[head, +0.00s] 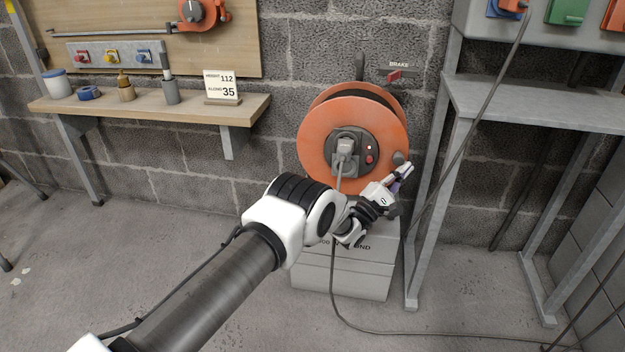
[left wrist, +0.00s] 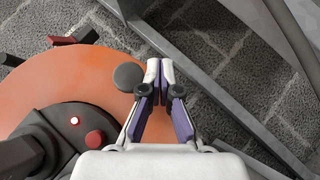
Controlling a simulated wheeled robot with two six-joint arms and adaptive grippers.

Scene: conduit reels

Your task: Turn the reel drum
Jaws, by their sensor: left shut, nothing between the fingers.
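The orange reel drum (head: 312,150) stands upright against the block wall, on a light grey box (head: 340,275). It also shows in the left wrist view (left wrist: 60,75). A dark round crank knob (head: 400,157) sits near the drum's right rim; in the left wrist view the knob (left wrist: 128,76) is just left of my fingertips. My left gripper (head: 407,170) is shut and empty beside the knob, its fingers (left wrist: 160,65) pointing past the rim. I cannot tell whether it touches the knob. My right gripper is not in view.
A grey plug (head: 345,147) sits in the drum's centre, its cable trailing to the floor. A red brake lever (head: 395,75) is on the wall above right. A metal bench frame (head: 432,190) stands close right of the gripper. A wooden shelf (head: 150,108) is at left.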

